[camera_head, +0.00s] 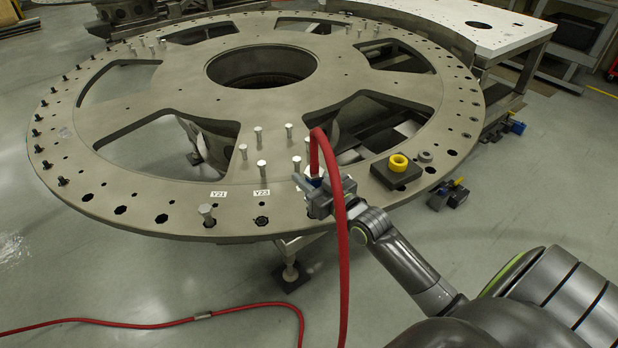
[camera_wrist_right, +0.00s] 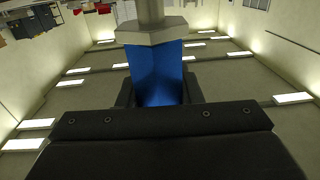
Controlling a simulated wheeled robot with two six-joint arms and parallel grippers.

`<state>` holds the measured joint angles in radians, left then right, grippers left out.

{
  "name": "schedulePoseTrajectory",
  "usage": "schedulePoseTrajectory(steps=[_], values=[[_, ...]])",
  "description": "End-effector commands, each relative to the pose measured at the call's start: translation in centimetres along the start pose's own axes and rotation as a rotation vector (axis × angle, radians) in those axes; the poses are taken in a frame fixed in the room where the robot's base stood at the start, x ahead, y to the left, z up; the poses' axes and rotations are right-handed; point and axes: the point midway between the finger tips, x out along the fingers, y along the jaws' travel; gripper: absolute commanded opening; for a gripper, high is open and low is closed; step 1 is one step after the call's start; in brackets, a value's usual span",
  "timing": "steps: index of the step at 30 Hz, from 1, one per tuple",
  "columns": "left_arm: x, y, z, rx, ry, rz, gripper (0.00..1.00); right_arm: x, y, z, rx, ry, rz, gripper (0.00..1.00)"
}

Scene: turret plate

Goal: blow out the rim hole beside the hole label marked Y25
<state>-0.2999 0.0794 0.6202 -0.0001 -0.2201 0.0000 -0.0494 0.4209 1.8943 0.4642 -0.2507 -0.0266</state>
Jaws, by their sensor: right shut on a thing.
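The large grey turret plate (camera_head: 170,190) has a rim of holes, some with pins or dark bolts in them. Labels Y21 (camera_head: 218,194) and Y23 (camera_head: 261,193) are readable on the near rim. I see no label marked Y25; my right gripper and arm cover the rim to the right of Y23. My right gripper (camera_head: 312,186) is shut on a blue tool (camera_wrist_right: 155,72) with a metal hex collar and tube, over the near rim. A red hose (camera_head: 342,240) arches up from the tool and down in front of the gripper. My left gripper is out of view.
A dark block with a yellow ring (camera_head: 398,162) sits on the rim right of my gripper, beside a small grey ring (camera_head: 425,156). Several upright pins (camera_head: 258,135) stand on the plate. A white-topped table (camera_head: 470,28) is behind at right. Red hose also lies on the floor.

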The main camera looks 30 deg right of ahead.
Motion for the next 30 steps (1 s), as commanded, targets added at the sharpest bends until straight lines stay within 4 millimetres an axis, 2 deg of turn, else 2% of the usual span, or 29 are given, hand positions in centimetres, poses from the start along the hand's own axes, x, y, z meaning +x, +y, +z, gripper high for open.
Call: schedulePoseTrajectory(steps=[1, 15, 30], values=[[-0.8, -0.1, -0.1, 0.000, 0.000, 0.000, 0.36, 0.0, 0.0, -1.0, -0.001, 0.003, -0.001, 0.02], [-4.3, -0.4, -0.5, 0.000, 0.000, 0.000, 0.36, 0.0, -0.1, -4.8, -0.002, 0.005, -0.001, 0.02], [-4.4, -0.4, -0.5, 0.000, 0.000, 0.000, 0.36, 0.0, -0.1, -4.9, -0.002, 0.006, -0.001, 0.02]])
